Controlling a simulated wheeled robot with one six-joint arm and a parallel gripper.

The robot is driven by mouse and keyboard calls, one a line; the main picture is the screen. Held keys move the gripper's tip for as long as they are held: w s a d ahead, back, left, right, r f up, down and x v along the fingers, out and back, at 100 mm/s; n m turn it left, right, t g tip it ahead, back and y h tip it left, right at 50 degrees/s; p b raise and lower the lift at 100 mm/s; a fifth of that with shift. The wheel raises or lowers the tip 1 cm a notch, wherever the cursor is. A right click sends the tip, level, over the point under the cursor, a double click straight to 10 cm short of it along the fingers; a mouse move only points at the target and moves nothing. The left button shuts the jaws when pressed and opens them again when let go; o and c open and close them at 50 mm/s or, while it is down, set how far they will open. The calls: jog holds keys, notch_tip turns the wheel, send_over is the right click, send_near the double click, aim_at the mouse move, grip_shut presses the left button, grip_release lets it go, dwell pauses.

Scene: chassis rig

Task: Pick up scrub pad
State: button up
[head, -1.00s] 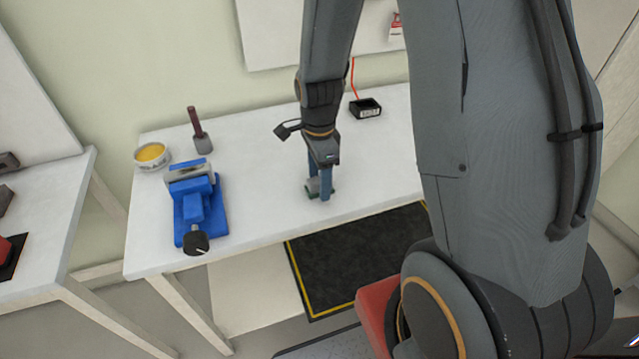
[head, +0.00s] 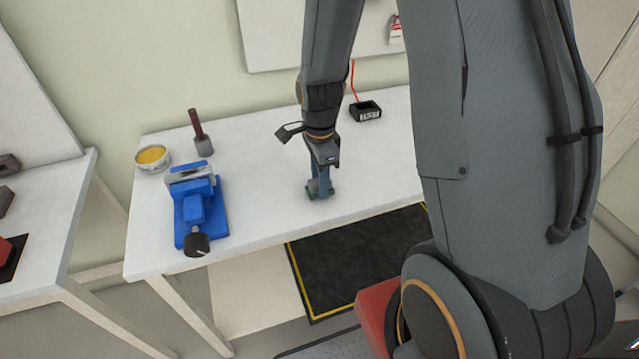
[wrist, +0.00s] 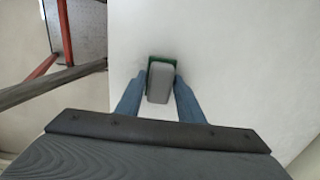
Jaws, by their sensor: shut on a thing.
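The scrub pad is a small block with a grey top and a green base. It shows at the middle of the wrist view (wrist: 161,83) and low on the white table in the head view (head: 312,190). My gripper (head: 320,192) points down at it, with its blue fingers on either side. In the wrist view my gripper (wrist: 160,90) is shut on the pad's two sides. The pad appears to be at the table top; I cannot tell whether it is raised. The fingers partly cover it in the head view.
On the white table (head: 260,200) stand a blue vise (head: 200,210), a tin of yellow stuff (head: 152,157), a mallet-like tool (head: 200,135) and a black box (head: 366,111) with a red cord. A dark mat (head: 350,255) lies on the floor. The table around the pad is clear.

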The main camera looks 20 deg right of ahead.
notch_tip(320, 180, up, 10)
jog(key=shift+f+b, duration=0.15)
jog(key=shift+b, duration=0.85)
